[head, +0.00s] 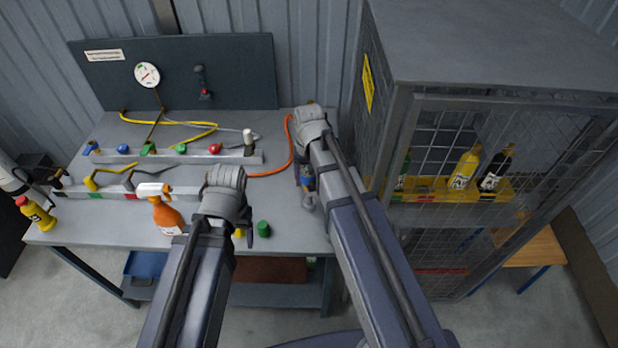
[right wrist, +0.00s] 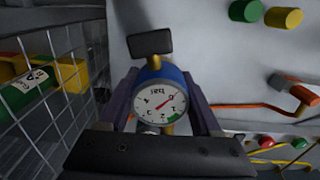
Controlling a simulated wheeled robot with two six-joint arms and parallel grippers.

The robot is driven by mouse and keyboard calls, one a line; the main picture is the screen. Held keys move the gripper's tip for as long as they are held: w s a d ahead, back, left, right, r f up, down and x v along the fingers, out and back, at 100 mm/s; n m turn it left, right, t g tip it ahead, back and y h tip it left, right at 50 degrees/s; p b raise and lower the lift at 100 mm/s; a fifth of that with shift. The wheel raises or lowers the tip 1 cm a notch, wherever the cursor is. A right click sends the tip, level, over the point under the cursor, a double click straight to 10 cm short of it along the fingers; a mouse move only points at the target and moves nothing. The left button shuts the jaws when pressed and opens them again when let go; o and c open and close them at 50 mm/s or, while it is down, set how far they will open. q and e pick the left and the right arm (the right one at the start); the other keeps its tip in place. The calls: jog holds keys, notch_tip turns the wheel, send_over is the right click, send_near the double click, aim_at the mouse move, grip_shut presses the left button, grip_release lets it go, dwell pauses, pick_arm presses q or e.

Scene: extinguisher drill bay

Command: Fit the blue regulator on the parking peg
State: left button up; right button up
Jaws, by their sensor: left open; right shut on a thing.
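The blue regulator (right wrist: 172,74) has a round white dial (right wrist: 160,101) and a dark block at its top. In the right wrist view it sits between the two fingers of my right gripper (right wrist: 165,100), which is shut on it. In the head view a little of its blue body (head: 308,182) shows beside my right arm, over the right part of the bench. I cannot pick out the parking peg for certain.
The grey bench (head: 180,165) carries two rails with coloured fittings, an orange spray bottle (head: 165,212), a yellow bottle (head: 38,215) and hoses. A mesh cage (head: 450,150) with bottles stands close on the right. A dark panel (head: 235,70) backs the bench.

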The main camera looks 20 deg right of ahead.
aim_at(309, 196)
jog(key=shift+f+b, duration=1.5)
jog(key=shift+f, duration=0.2)
jog(key=shift+f+b, duration=0.45)
jog(key=shift+f+b, duration=0.35)
jog(key=shift+f, duration=0.05)
jog(key=shift+f+b, duration=1.4)
jog(key=shift+b, duration=0.05)
dwell(0.9)
jog(key=o, duration=1.5)
jog(key=shift+r, duration=0.1)
